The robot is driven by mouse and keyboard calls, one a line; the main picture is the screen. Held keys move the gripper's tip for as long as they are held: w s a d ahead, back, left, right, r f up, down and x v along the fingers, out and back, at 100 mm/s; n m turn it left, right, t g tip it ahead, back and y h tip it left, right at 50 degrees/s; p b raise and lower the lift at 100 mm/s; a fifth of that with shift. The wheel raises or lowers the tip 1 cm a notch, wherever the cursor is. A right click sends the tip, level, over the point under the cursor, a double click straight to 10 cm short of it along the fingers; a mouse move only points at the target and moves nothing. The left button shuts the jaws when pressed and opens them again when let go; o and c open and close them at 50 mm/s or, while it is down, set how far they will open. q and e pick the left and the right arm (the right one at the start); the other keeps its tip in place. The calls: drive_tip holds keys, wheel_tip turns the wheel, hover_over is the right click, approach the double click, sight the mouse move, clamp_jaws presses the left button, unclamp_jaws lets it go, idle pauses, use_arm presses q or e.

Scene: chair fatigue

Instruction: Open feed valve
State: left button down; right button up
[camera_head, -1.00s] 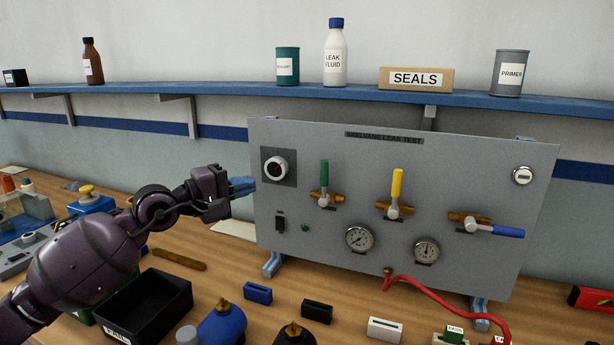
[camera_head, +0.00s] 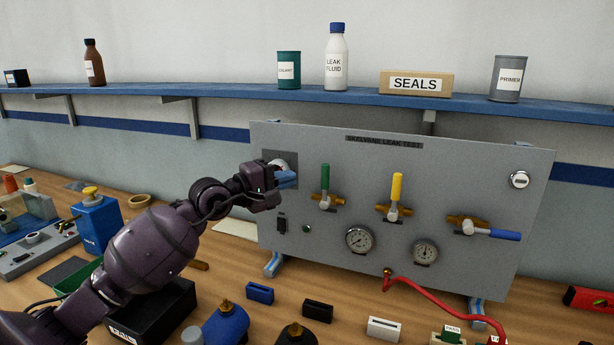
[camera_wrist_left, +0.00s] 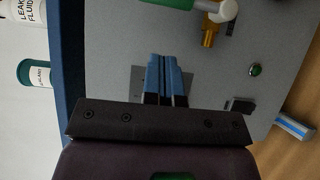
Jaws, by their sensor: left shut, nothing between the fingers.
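The grey leak test panel (camera_head: 330,260) carries three lever valves with brass bodies. The green-handled valve (camera_head: 325,180) and the yellow-handled valve (camera_head: 397,187) have upright levers. The blue-handled valve (camera_head: 505,235) has its lever lying sideways to the right. I cannot read which one is the feed valve. My left gripper (camera_head: 288,180), with blue fingers, is shut and empty in front of the panel's upper left, left of the green handle and partly covering the round knob (camera_head: 281,160). In the left wrist view the shut fingers (camera_wrist_left: 166,78) sit below the green handle (camera_wrist_left: 168,3).
Two gauges (camera_head: 359,239) (camera_head: 425,251) sit low on the panel, and a red hose (camera_head: 430,292) leaves its bottom. A black bin (camera_head: 165,310) stands under my left arm. A blue shelf (camera_head: 240,93) with bottles and cans runs above.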

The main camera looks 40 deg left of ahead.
sight(325, 185)
use_arm(q)
drive_tip(key=w+d, duration=0.1)
drive_tip(key=d+p, duration=0.1)
drive_tip(key=w+d, duration=0.1)
drive_tip(key=d, duration=0.1)
drive_tip(key=shift+w, duration=0.3)
idle(0.3)
